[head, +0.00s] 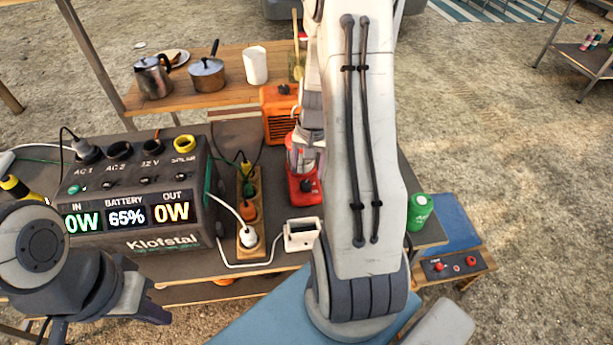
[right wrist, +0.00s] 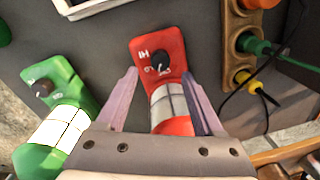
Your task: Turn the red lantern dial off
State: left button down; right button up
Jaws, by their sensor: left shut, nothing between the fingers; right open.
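The red lantern (head: 304,190) stands on the grey table right of the power strip, partly hidden by my right arm in the head view. In the right wrist view the red lantern (right wrist: 173,126) shows its pale lamp section and a black dial (right wrist: 160,61) on its red base. The dial has a white pointer mark; its exact setting is hard to read. My right gripper (right wrist: 160,76) is open, its fingers on either side of the lantern near the dial, with nothing held. My left gripper (head: 152,298) is shut and empty at the lower left, in front of the power station.
A green lantern (right wrist: 57,135) with a bright lamp stands beside the red one; its green base (head: 420,211) shows in the head view. The power strip (head: 248,215), cables, a white box (head: 301,235), an orange heater-like box (head: 278,112) and the power station (head: 150,238) crowd the table.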

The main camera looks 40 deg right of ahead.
aim_at(309, 183)
jog(key=shift+s+d+r, duration=0.15)
jog(key=shift+r, duration=2.55)
